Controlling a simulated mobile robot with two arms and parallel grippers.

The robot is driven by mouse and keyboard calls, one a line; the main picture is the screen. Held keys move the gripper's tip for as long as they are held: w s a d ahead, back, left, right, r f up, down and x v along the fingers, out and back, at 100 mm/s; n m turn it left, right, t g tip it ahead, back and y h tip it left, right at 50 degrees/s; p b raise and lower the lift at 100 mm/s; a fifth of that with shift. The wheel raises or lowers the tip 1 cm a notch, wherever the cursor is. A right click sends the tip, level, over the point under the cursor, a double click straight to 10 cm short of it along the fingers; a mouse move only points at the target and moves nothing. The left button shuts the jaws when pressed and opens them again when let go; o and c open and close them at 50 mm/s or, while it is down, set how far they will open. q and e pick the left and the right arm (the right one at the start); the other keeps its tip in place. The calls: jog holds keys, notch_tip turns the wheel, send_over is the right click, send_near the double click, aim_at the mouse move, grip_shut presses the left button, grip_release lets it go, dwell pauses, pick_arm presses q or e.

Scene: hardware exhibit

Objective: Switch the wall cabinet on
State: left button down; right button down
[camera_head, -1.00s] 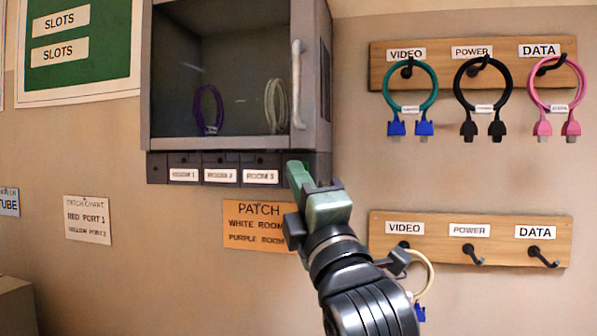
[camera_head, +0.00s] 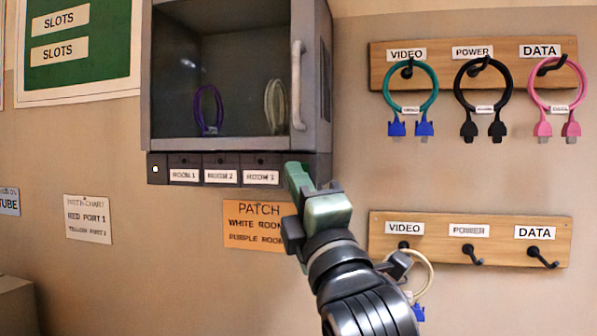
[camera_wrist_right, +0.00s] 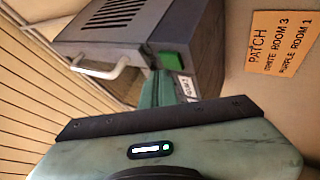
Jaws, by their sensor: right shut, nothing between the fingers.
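The grey wall cabinet (camera_head: 316,80) hangs at the upper middle, its glass door closed. Behind the glass are a purple cable (camera_head: 207,108) and a white cable (camera_head: 275,105). A dark strip under it bears labels ROOM 1, ROOM 2 and ROOM 3, and a small white light (camera_head: 155,169) glows at its left end. My right gripper (camera_head: 294,170) is shut and empty, its tip at the strip's right end. The right wrist view shows a green square button (camera_wrist_right: 171,58) just beyond the fingers (camera_wrist_right: 160,88); I cannot tell whether they touch it. My left gripper is not in view.
An orange PATCH note (camera_head: 252,224) is on the wall below the cabinet. To the right, an upper hook board (camera_head: 455,60) holds several cables. A lower hook board (camera_head: 500,220) is partly behind my right arm, with a cream cable (camera_head: 430,275) hanging there.

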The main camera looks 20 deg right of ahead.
jog(key=s+a+p, duration=0.1)
jog(key=s+a, duration=0.2)
jog(key=s, duration=0.2)
jog(key=shift+a+p, duration=0.2)
jog(key=shift+p, duration=0.15)
jog(key=shift+w+f, duration=0.1)
dwell(0.4)
